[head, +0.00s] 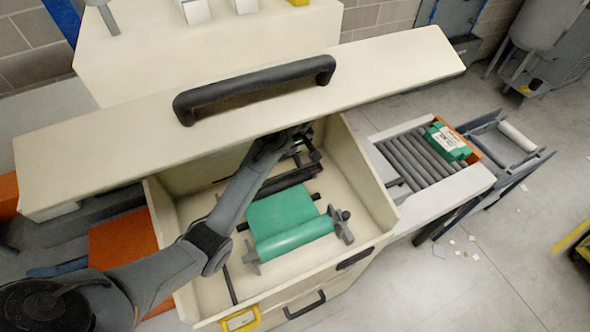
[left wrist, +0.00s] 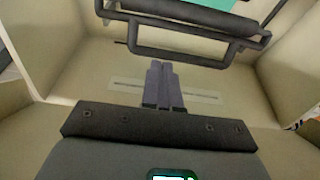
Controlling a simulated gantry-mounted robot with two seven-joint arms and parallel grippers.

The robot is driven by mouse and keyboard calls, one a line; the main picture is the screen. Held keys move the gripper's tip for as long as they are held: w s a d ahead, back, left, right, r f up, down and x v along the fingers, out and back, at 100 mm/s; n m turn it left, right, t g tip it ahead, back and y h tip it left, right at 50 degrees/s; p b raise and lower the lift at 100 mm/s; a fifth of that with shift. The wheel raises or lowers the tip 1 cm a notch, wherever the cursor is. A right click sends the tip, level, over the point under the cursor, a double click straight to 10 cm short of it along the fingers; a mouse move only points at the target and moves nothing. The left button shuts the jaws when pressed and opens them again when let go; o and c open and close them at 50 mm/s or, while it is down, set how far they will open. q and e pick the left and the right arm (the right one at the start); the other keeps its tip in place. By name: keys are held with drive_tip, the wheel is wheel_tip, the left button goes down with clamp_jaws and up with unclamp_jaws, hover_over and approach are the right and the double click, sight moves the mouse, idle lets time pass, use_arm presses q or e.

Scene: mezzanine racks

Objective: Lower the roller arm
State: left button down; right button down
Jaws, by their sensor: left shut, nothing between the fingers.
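The roller arm, a dark frame with a crossbar (head: 290,180), lies inside the open cream machine (head: 367,172), behind the green roll (head: 292,238). In the left wrist view the roller arm (left wrist: 190,52) spans the top, with a strip of green (left wrist: 222,3) beyond it. My left gripper (head: 306,148) reaches into the machine beneath the raised lid. Its fingers (left wrist: 164,66) are shut with nothing between them. They look close to the frame's lower bar; I cannot tell whether they touch it. The lid's edge partly hides the gripper. My right gripper is not in view.
The raised lid (head: 392,72) with its black handle (head: 255,86) overhangs the opening. The machine's walls stand close around my left gripper. A roller conveyor (head: 410,160) with a green box (head: 447,142) is at the right. Open floor lies at the lower right.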

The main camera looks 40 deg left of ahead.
use_arm(q)
drive_tip(key=p, duration=0.3)
hover_over(290, 178)
drive_tip(key=a, duration=0.2)
wheel_tip(290, 178, down, 9)
drive_tip(key=f, duration=0.1)
drive_tip(key=d+f, duration=0.1)
drive_tip(key=f+p, duration=0.1)
drive_tip(key=shift+d, duration=0.25)
drive_tip(key=shift+d+f, duration=0.2)
drive_tip(key=shift+f, duration=0.35)
